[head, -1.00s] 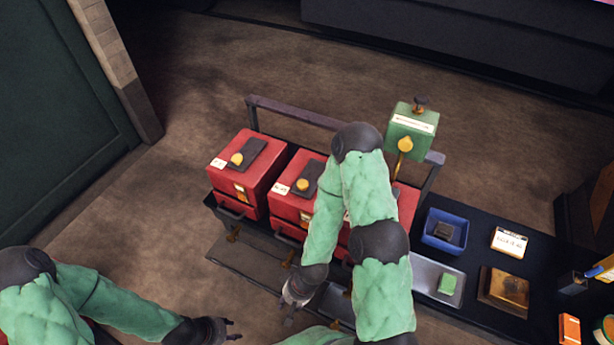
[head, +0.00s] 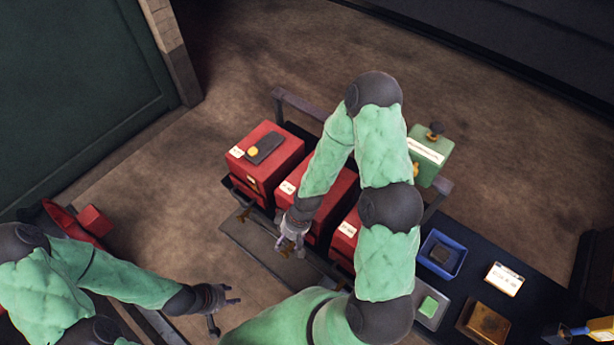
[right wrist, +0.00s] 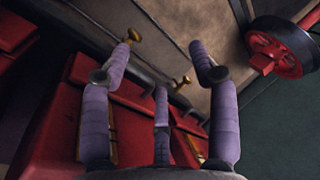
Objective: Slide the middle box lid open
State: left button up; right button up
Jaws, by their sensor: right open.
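Three red boxes stand in a row on a dark cart in the head view. The middle box (head: 334,200) is partly covered by my right arm, and its lid top is mostly hidden. The left box (head: 270,158) shows a dark plate with a yellow knob on top. The right box (head: 346,236) is largely hidden by my arm. My right gripper (head: 292,238) is open and empty at the front of the middle box. In the right wrist view its spread fingers (right wrist: 163,65) have red box faces behind them. My left gripper (head: 226,294) looks open and empty, low and left of the cart.
A green box (head: 428,152) stands behind the row. A blue tray (head: 442,254), a metal tray with a green block (head: 428,306) and a white labelled box (head: 503,279) lie to the right. A red wheel (right wrist: 280,48) shows in the right wrist view. Open floor lies left of the cart.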

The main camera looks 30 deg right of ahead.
jog(key=w+d+r+n+h, duration=0.2)
jog(key=w+d+r+n, duration=0.4)
jog(key=r, duration=0.3)
jog(key=w+d+r+n+h, duration=0.2)
jog(key=w+d+r+n, duration=0.25)
jog(key=d+r, duration=0.45)
jog(key=shift+n, duration=0.25)
jog(key=f, duration=0.3)
jog(key=a+f+b, duration=0.1)
jog(key=f, duration=0.2)
jog(key=f+b, duration=0.1)
jog(key=f, duration=0.2)
jog(key=shift+a+f, duration=0.2)
jog(key=shift+f, duration=0.2)
jog(key=shift+a, duration=0.1)
grip_shut()
